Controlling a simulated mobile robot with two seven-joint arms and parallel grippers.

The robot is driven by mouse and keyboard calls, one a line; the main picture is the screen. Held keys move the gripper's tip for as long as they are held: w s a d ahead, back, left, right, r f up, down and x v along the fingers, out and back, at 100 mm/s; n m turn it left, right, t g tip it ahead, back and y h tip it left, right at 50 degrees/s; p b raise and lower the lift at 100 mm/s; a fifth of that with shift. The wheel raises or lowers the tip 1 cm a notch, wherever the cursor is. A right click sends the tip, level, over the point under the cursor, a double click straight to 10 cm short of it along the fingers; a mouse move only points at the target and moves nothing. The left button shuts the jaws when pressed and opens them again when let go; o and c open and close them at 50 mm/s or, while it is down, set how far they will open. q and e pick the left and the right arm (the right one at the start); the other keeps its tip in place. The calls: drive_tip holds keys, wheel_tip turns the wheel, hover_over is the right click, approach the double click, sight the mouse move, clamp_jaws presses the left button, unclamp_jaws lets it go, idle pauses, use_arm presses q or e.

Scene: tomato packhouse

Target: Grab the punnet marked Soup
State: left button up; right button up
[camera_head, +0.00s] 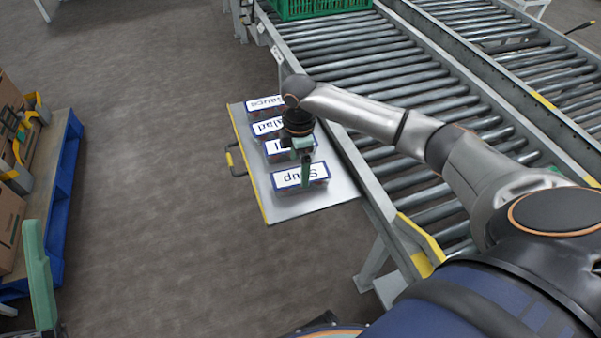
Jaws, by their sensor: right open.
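The Soup punnet (287,181) is the nearest of a row of punnets on a grey side shelf (290,208). Its white label has a blue border and reads upside down in the head view. My right gripper (304,168) points down over the row, at the Soup punnet's back edge and the punnet behind it. It is open, with its green fingers apart. One finger overlaps the Soup label; I cannot tell whether it touches. A green finger (39,275), apparently of my left gripper, shows at the lower left; its other finger is not visible.
Behind are a punnet with a mostly hidden label (276,149), a Salad punnet (264,128) and a Sauce punnet (262,104). A roller conveyor (350,62) adjoins the shelf and carries a green crate (318,8). A blue pallet (66,185) stands left; open floor lies between.

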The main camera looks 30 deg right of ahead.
drive_tip(key=shift+f, duration=0.35)
drive_tip(key=f+b, duration=0.2)
drive_tip(key=f, duration=0.1)
drive_tip(key=f+b, duration=0.1)
drive_tip(key=shift+w+d+f, duration=0.1)
drive_tip(key=shift+d+f, duration=0.2)
drive_tip(key=shift+f, duration=0.1)
drive_tip(key=shift+r, duration=0.1)
drive_tip(key=c, duration=1.3)
drive_tip(key=shift+c, duration=0.5)
drive_tip(key=shift+r, duration=0.1)
